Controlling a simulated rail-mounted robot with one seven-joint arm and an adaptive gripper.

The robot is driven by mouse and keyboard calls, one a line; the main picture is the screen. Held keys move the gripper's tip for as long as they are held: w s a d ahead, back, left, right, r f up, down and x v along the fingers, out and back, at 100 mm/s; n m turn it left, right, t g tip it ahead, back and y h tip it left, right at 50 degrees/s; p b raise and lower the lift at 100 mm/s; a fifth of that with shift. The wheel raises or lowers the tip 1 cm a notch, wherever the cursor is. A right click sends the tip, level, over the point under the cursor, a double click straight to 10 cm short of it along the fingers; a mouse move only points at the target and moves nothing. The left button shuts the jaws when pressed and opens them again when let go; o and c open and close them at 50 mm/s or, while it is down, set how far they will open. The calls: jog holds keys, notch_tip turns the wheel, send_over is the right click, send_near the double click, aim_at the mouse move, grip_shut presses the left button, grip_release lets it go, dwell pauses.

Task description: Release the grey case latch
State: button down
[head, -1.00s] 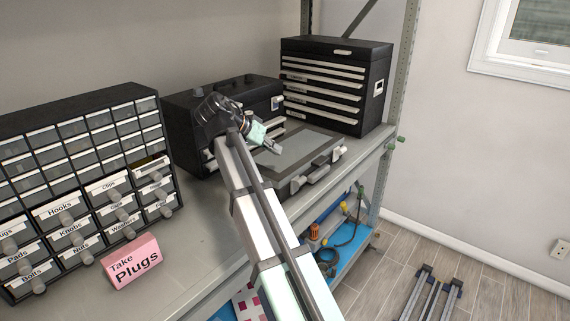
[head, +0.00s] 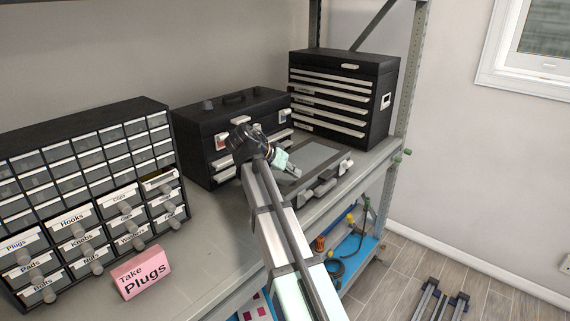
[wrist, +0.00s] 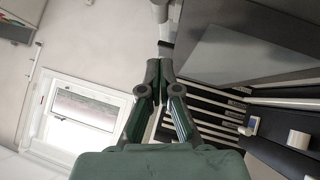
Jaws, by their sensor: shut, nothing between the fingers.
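The grey case (head: 316,154) lies flat and closed on the shelf, with a lighter grey panel on its lid. Light grey latch and handle parts (head: 326,186) line its front edge. My gripper (head: 293,171) is over the left front part of the case, and my arm hides the near left corner. In the wrist view my gripper (wrist: 159,64) has its fingertips together with nothing between them. The case (wrist: 245,58) fills the upper right there, and a pale grey part (wrist: 160,9) at its edge lies just beyond the fingertips. I cannot tell whether they touch.
A black toolbox (head: 205,150) stands behind and left of the case, and a black drawer chest (head: 345,98) behind it. A small-drawer cabinet (head: 85,200) and a pink "Take Plugs" sign (head: 141,273) are at left. A rack post (head: 405,110) stands at right.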

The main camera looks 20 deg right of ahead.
aim_at(309, 191)
jog(key=shift+s+d+f+p, duration=0.1)
jog(key=shift+d+f+p, duration=0.3)
jog(key=shift+f, duration=0.55)
jog(key=shift+s+d+f+p, duration=0.15)
jog(key=shift+d+f+p, duration=0.25)
jog(key=shift+f, duration=0.6)
jog(key=shift+s+d+f+p, duration=0.1)
jog(key=shift+d+f+p, duration=0.15)
jog(key=shift+d+f, duration=0.5)
jog(key=shift+a+f, duration=0.2)
jog(key=shift+a, duration=0.05)
